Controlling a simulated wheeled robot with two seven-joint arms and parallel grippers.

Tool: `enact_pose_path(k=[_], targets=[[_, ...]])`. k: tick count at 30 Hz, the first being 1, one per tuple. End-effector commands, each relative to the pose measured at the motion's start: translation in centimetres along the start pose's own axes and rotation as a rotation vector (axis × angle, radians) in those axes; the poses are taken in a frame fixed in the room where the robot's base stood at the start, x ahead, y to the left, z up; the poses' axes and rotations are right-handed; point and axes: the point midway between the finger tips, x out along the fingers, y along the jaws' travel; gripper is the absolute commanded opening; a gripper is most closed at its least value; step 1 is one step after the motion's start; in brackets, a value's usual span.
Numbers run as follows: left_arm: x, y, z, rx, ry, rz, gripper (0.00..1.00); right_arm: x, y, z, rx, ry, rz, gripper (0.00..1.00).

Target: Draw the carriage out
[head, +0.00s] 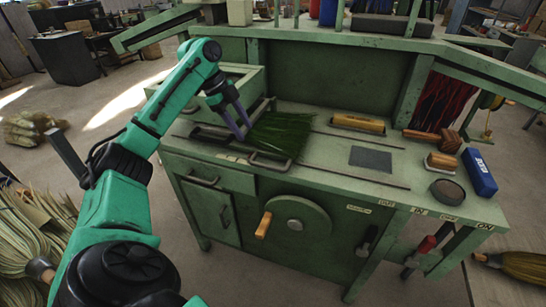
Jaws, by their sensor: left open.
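A bundle of dark green bristles (283,132) lies on the left part of the green bench top. Dark metal bar handles show around it; the front one (268,162) is at the bench's front edge. They seem to belong to the carriage, whose body I cannot make out clearly under the bristles and my gripper. My left gripper (243,128) has purple fingers, open and pointing down at the left end of the bristles. Whether the fingers touch anything, I cannot tell. My right gripper is out of view.
Two dark rails (360,176) run along the bench top to the right. A grey plate (370,159), a yellow block (358,124), brushes (442,162), a blue box (479,172) and a round dark tin (447,191) stand right. A handwheel (297,222) is on the front.

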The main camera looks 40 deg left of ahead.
Motion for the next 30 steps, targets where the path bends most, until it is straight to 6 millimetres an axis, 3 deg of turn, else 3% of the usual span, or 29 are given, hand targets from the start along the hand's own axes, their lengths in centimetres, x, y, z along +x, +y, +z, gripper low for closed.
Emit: enact_pose_path(k=[4, 9, 15, 19, 26, 29, 30], targets=[[3.3, 0.1, 0.1, -0.003, -0.002, 0.006, 0.5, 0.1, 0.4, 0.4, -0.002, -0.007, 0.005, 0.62], [7.9, 0.1, 0.0, -0.005, 0.0, 0.005, 0.5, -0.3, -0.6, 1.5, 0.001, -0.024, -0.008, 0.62], [12.3, 0.0, 0.0, -0.007, 0.001, 0.001, 0.5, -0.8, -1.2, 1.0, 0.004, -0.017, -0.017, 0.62], [13.7, 0.0, 0.1, -0.007, -0.001, 0.0, 0.5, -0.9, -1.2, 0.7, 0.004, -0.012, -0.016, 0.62], [13.9, 0.0, 0.1, -0.006, -0.001, -0.001, 0.5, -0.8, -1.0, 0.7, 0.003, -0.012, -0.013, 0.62], [13.9, 0.0, 0.1, -0.007, -0.001, -0.001, 0.19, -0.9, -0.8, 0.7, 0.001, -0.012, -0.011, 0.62], [13.9, 0.0, 0.1, -0.007, -0.001, -0.001, 0.04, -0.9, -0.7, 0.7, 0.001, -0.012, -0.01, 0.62]])
